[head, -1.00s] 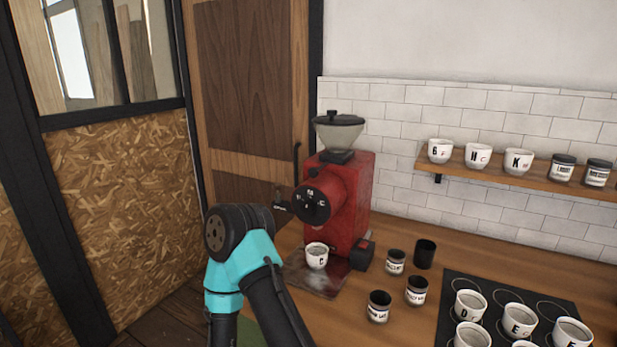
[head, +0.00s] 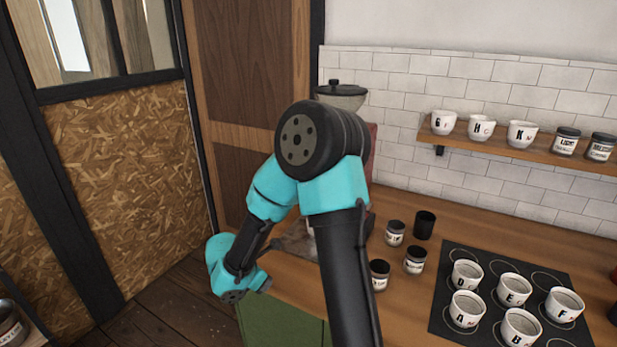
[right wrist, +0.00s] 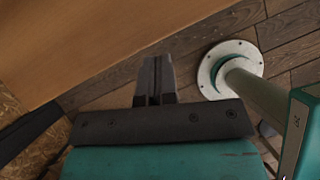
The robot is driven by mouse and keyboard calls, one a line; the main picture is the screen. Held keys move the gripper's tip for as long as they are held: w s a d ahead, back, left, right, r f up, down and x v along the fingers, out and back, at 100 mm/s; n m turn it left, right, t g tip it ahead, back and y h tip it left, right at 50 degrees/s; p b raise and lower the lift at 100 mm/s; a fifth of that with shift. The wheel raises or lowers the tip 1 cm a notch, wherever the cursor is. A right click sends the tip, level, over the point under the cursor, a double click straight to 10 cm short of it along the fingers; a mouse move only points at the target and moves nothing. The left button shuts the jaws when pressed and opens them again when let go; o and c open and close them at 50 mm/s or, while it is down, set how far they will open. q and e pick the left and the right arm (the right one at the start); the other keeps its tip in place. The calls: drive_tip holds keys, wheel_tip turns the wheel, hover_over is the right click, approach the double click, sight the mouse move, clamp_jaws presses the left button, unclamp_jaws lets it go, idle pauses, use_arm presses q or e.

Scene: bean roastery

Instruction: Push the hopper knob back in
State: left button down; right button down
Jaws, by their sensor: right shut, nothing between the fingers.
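The grinder's hopper (head: 343,98), a grey funnel with a dark lid, shows above my right arm in the head view. Only a thin red edge of the grinder body (head: 373,150) shows beside my arm. The arm hides the front of the grinder, and I cannot see the hopper knob. My right gripper (right wrist: 155,76) is shut and empty in the right wrist view, over the floor near a wooden panel. In the head view, my right wrist is low and left of the grinder, beside the counter's left end. My left gripper is not in view.
Dark jars (head: 395,233) stand on the counter right of my arm. Several white lettered cups stand on a black mat (head: 480,262) further right. A wall shelf (head: 500,148) holds more cups and jars. The floor (head: 165,300) left of the counter is open.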

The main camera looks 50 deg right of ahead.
drive_tip(key=d+r+n+t+h, duration=0.1)
drive_tip(key=d+r+h, duration=0.2)
drive_tip(key=r, duration=0.7)
drive_tip(key=d+r+n+t+h, duration=0.1)
drive_tip(key=d+r+h, duration=0.2)
drive_tip(key=r, duration=0.8)
drive_tip(key=d+r+t+h, duration=0.1)
drive_tip(key=d+r+h, duration=0.2)
drive_tip(key=r+h, duration=0.3)
wheel_tip(320, 180, up, 5)
drive_tip(key=shift+f+n+t, duration=0.1)
drive_tip(key=shift+n+t, duration=0.2)
drive_tip(key=shift+n, duration=0.1)
drive_tip(key=shift+w+h, duration=0.1)
drive_tip(key=shift+h, duration=0.2)
drive_tip(key=d, duration=0.4)
drive_tip(key=w+d, duration=0.1)
drive_tip(key=d, duration=0.9)
drive_tip(key=shift+w+r, duration=0.15)
drive_tip(key=shift+r, duration=0.05)
drive_tip(key=d, duration=0.3)
drive_tip(key=shift+w+d, duration=0.3)
drive_tip(key=shift+d, duration=0.15)
drive_tip(key=shift+r, duration=0.1)
